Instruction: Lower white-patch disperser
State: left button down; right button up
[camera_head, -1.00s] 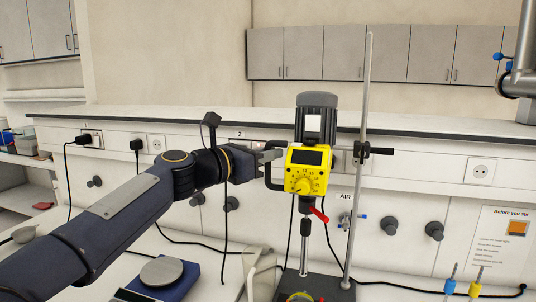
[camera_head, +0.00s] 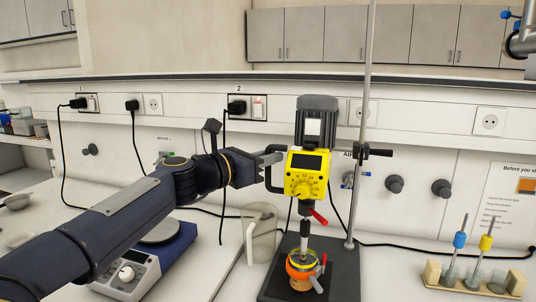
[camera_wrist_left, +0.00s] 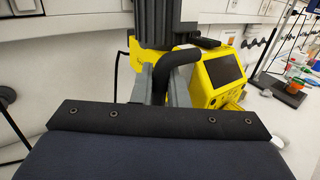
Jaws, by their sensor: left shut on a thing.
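The disperser (camera_head: 307,172) has a yellow control box with dial and dark display, and a dark motor with a white patch (camera_head: 313,127). It is clamped upright to a metal rod (camera_head: 362,200). Its shaft points down into an orange-and-yellow vessel (camera_head: 301,268) on a black base plate; whether the tip touches inside is hidden. My left gripper (camera_head: 272,159) is shut on the disperser's black side handle (camera_head: 274,184). In the left wrist view the handle (camera_wrist_left: 180,60) sits at the jaws beside the yellow box (camera_wrist_left: 222,72). My right gripper is not in view.
A rack (camera_head: 470,280) with blue- and yellow-topped tools is at right. Cables lie along the back wall. Another stand (camera_wrist_left: 290,92) shows in the wrist view.

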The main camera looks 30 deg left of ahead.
pick_arm(q)
jog(key=shift+f+b, duration=0.55)
jog(key=shift+f, duration=0.75)
jog(key=c, duration=1.5)
grip_release()
jog(key=shift+r, duration=0.2)
jog(key=shift+s, duration=0.1)
jog(key=v, duration=0.7)
jog(key=shift+s+a, duration=0.15)
jog(key=shift+s, duration=0.15)
